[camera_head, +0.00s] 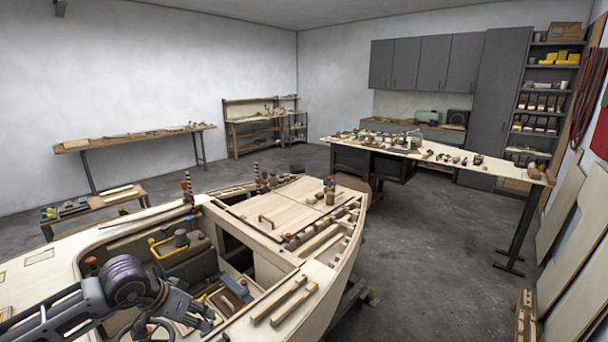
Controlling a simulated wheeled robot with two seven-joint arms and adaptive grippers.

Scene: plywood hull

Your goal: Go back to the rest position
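My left arm comes in from the lower left. My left gripper (203,317) hangs over the open cockpit of the plywood hull (335,285). Its fingers are small and dark against the cockpit, so I cannot make out whether they are apart or together. I see nothing clearly held in it. My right gripper is not in view.
The hull fills the lower left, with loose wood strips (290,300) on its deck. A long workbench (440,155) with many small items stands at the right. Another bench (130,138) stands by the left wall. Bare floor (430,260) lies right of the hull.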

